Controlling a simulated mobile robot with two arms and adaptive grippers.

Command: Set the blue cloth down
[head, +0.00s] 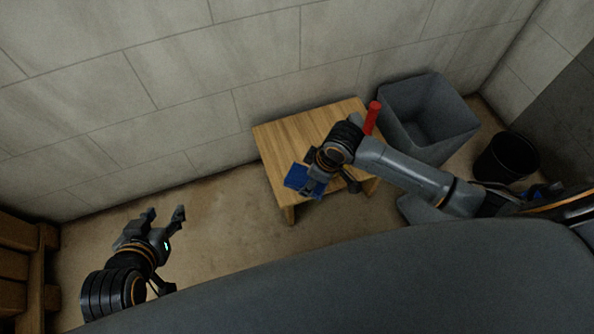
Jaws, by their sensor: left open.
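The blue cloth (296,177) shows at the near left edge of a small wooden table (290,135). My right gripper (318,186) is right at the cloth and covers part of it. I cannot tell whether its fingers grip the cloth, or whether the cloth rests on the tabletop or is held just above it. My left gripper (164,215) is open and empty, over the floor at the lower left, well apart from the table.
A red cylinder (372,117) stands by the table's right side, partly behind my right arm. A large grey bin (427,112) and a black bucket (507,158) are farther right. A wooden slatted piece (22,262) is at the left edge. Floor left of the table is clear.

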